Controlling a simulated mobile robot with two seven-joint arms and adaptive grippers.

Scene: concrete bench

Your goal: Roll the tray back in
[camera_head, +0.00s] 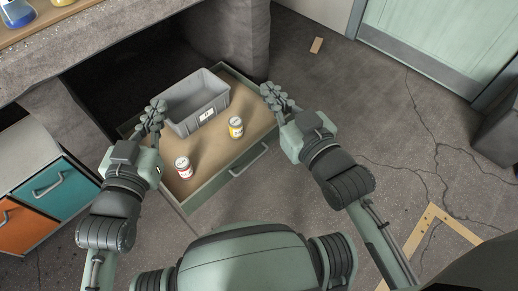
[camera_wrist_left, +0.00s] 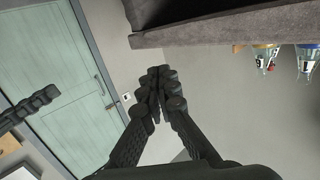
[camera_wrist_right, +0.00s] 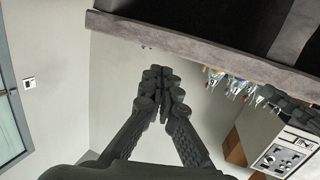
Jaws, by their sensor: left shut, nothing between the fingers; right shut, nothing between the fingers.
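The tray (camera_head: 180,190) is a wide, shallow drawer with a tan floor and green-grey sides, pulled out from under the concrete bench (camera_head: 95,32). Its front has a pale bar handle (camera_head: 248,160). A grey bin (camera_head: 190,119) stands at its back, with a red-and-white can (camera_head: 183,167) and a yellow can (camera_head: 236,127) in front. My left gripper (camera_head: 156,112) is shut and empty above the tray's left side, beside the bin. My right gripper (camera_head: 272,93) is shut and empty near the tray's right edge; I cannot tell whether it touches.
A cabinet with teal (camera_head: 56,188) and orange (camera_head: 22,226) drawers stands at the left. Bottles (camera_head: 18,12) stand on the bench top. A concrete leg (camera_head: 240,40) rises behind the tray.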

